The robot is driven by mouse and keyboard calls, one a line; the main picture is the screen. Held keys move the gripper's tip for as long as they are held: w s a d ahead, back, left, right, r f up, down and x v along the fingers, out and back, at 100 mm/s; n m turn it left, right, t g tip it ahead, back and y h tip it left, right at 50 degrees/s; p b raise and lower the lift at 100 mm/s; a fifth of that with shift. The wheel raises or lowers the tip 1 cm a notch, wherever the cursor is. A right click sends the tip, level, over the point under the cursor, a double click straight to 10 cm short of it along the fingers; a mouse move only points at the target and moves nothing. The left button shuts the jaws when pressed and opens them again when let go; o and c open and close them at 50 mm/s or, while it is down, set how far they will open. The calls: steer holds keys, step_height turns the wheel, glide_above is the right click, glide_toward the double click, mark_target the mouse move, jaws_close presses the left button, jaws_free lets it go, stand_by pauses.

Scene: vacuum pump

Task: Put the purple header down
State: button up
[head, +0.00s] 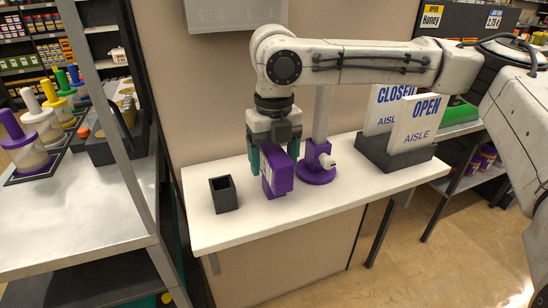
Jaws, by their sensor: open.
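The purple header (279,178), a blocky purple piece with a pale face on its left side, is at the white counter (240,232), right under my gripper (273,165). My gripper points down with its teal fingers apart, one at each side of the header's upper part. It is open and not closed on the header. The header's lower end looks to be at the counter top; I cannot tell for sure whether it rests there. My gripper hides part of its top.
A purple-based stand (317,166) with a white pole is close on the right. A small dark open box (223,194) stands left. A dark holder (398,157) with CLOSED and OPEN signs is at the counter's right end. Bare counter lies in front. A metal shelf (80,240) stands left.

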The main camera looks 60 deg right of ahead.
step_height(320, 180, up, 8)
steer(key=shift+f+p, duration=0.1)
steer(key=shift+p, duration=0.55)
steer(key=shift+c, duration=0.3)
stand_by(1.4)
